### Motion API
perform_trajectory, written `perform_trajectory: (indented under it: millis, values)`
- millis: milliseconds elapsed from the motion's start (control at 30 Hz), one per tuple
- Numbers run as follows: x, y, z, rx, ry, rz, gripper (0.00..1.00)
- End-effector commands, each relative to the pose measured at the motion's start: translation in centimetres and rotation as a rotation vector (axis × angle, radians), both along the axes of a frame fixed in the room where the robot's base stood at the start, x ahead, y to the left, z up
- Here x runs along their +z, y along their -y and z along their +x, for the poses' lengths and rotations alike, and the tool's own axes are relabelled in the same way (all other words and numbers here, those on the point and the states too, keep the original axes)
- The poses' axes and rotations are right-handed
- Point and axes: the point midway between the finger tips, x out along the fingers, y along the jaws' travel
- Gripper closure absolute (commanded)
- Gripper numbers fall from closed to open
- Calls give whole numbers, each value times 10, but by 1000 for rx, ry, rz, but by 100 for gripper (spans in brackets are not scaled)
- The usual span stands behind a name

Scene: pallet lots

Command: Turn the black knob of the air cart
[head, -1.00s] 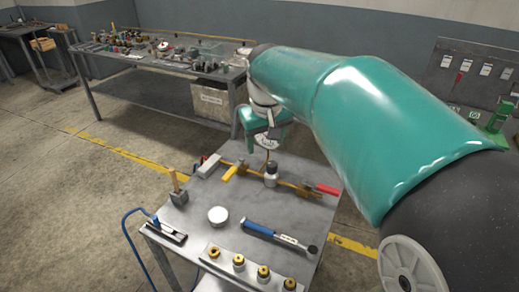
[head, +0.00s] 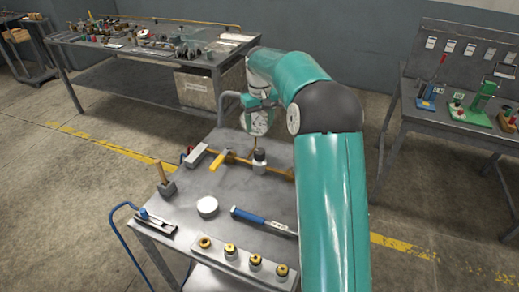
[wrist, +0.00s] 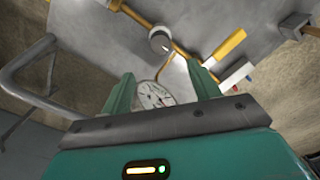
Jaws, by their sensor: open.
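The air cart (head: 232,180) is a grey metal cart below my arm, with a bent tube handle (wrist: 38,70) at its far end. A round white gauge (wrist: 155,95) shows between my fingers in the wrist view, partly hidden by my gripper body. A thin brass-coloured pipe runs beside it. My gripper (wrist: 160,72) is open, its two teal fingers apart on either side of the gauge. In the head view my gripper (head: 258,108) is over the cart's far end. I cannot make out the black knob; it may be hidden by my gripper.
A grey cylinder (head: 260,163), a yellow-handled tool (head: 220,159), a white round lid (head: 207,206), a mallet (head: 165,182) and a blue-handled tool (head: 262,221) are on the cart. A blue hose (head: 120,235) hangs at its left. Benches stand behind and right.

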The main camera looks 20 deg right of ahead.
Motion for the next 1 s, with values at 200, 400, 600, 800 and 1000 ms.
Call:
perform_trajectory:
  millis: [200, 400, 600, 800, 1000]
  values:
    - [-43, 0, -1, 1, -3, 1, 39]
    - [-83, -1, -1, 0, -4, 2, 39]
    - [-112, 0, 0, 0, -3, 1, 39]
    - [-121, 0, 0, 0, 0, 1, 39]
    - [-121, 0, 0, 0, 0, 0, 39]
